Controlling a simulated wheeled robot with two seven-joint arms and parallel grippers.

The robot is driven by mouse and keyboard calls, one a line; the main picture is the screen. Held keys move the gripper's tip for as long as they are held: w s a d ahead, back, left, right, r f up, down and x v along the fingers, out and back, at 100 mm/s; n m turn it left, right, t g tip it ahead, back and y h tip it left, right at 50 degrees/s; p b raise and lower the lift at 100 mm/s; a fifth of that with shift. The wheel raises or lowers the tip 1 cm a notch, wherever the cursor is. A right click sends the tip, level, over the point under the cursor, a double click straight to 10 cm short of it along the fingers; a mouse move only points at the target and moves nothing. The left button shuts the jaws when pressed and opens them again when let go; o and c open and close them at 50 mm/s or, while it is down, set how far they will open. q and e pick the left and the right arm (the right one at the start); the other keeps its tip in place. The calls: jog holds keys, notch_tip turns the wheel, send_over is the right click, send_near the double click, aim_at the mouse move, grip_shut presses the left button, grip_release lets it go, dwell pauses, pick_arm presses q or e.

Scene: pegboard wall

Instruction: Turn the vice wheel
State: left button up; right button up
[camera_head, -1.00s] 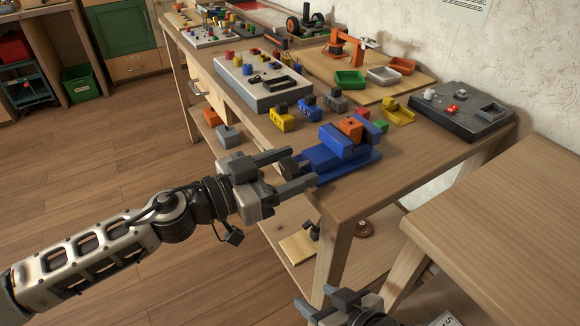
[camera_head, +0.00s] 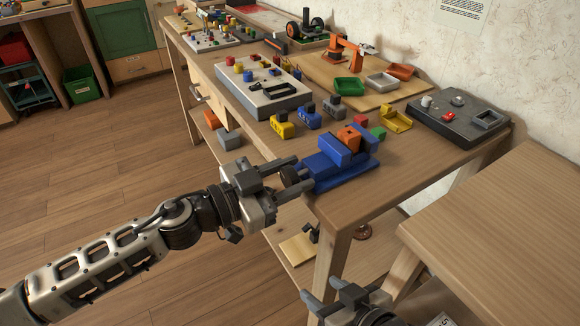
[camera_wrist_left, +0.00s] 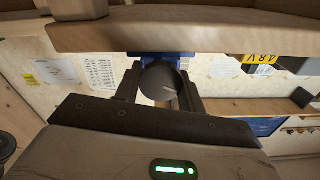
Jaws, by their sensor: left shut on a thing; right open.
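The blue vice (camera_head: 336,163) is at the near end of the workbench, with an orange block (camera_head: 349,137) between its jaws. Its dark round wheel (camera_head: 289,176) faces my left arm. My left gripper (camera_head: 292,174) is shut on the wheel, one finger on each side. In the left wrist view the wheel (camera_wrist_left: 160,82) sits between the two dark fingers, with a light mark on its face. Part of the blue vice (camera_wrist_left: 160,57) shows behind it. My right gripper (camera_head: 328,297) is open and empty at the bottom of the head view, below the bench top.
Yellow (camera_head: 283,125), blue (camera_head: 308,117) and grey blocks stand behind the vice. A yellow holder (camera_head: 396,119) and a dark control box (camera_head: 458,115) are to the right. Another wooden table (camera_head: 490,220) fills the lower right.

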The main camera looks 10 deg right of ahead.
dwell(0.3)
pick_arm(q)
jog(key=o, duration=1)
